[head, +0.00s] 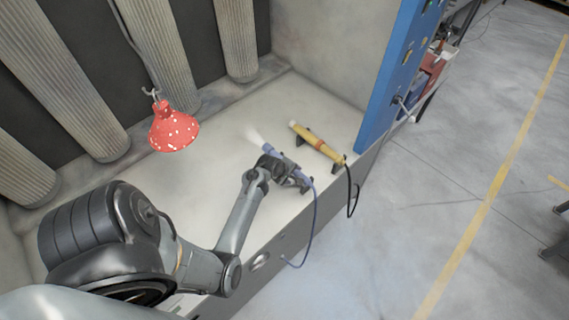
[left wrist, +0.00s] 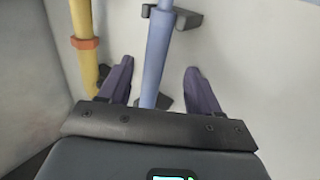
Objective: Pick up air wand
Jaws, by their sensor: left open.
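A blue wand (head: 275,153) with a pale, mist-like tip lies on dark holders on the light bench, its blue hose hanging over the front edge. A yellow wand (head: 318,144) with an orange band lies beside it on dark brackets, with a black hose. My left gripper (head: 298,181) is over the blue wand near its hose end and partly hides it. In the left wrist view, the blue wand (left wrist: 159,45) runs between the two spread fingers of my left gripper (left wrist: 158,68), with a gap on each side. The yellow wand (left wrist: 84,45) is left of the fingers. My right gripper is not in view.
A red hood with white dots (head: 173,130) hangs over the bench (head: 205,180), left of the wands. Ribbed columns (head: 62,80) line the back. A blue panel (head: 398,70) bounds the right side. The floor to the right is mostly clear.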

